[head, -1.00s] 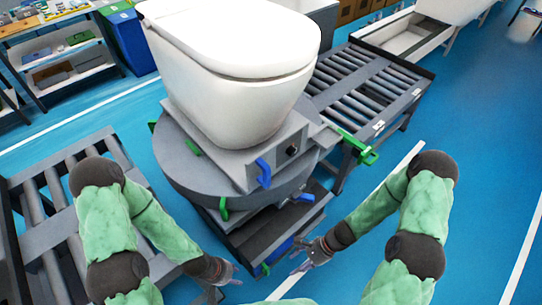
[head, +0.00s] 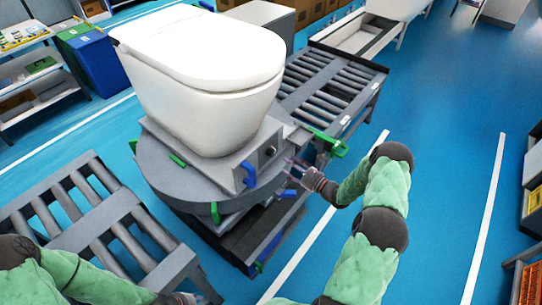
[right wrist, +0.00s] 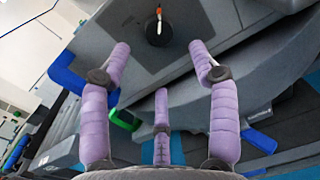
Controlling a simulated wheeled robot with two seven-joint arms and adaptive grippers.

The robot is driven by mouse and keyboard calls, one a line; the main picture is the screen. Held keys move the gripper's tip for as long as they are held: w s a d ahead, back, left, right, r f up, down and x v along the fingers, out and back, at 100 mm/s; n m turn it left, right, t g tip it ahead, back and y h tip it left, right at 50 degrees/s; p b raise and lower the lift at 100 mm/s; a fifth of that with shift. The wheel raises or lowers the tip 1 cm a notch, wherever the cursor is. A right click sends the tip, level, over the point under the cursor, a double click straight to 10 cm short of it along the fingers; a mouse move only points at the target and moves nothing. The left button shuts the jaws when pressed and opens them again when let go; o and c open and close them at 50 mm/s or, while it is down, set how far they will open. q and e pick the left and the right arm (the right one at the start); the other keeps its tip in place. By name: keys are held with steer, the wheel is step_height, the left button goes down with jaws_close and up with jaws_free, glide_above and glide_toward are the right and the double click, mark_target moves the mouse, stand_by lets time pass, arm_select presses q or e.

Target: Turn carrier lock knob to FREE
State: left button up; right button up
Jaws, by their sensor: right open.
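The carrier lock knob (head: 268,152) is a small black round knob on the front face of the grey carrier (head: 226,170) under the white toilet (head: 205,75). In the right wrist view the knob (right wrist: 158,32) sits at the top centre, with an orange and white pointer mark on it. My right gripper (head: 290,172) is just to the right of and below the knob. In the right wrist view its purple fingers (right wrist: 160,62) are spread open and empty, apart from the knob. My left gripper (head: 190,298) is at the bottom edge, partly cut off; its fingers are unclear.
A blue lever (head: 249,175) sticks out left of the knob. Green clamps (head: 215,212) sit around the round turntable (head: 165,185). Roller conveyors stand at the left (head: 110,225) and behind right (head: 325,85). The blue floor at right is mostly clear.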

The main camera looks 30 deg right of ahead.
mark_target(274, 154)
steer(key=b+x, duration=0.1)
steer(key=x, duration=0.7)
steer(key=shift+w+a+f, duration=0.1)
steer(key=shift+w+a, duration=0.05)
steer(key=shift+w, duration=0.1)
steer(key=c, duration=1.1)
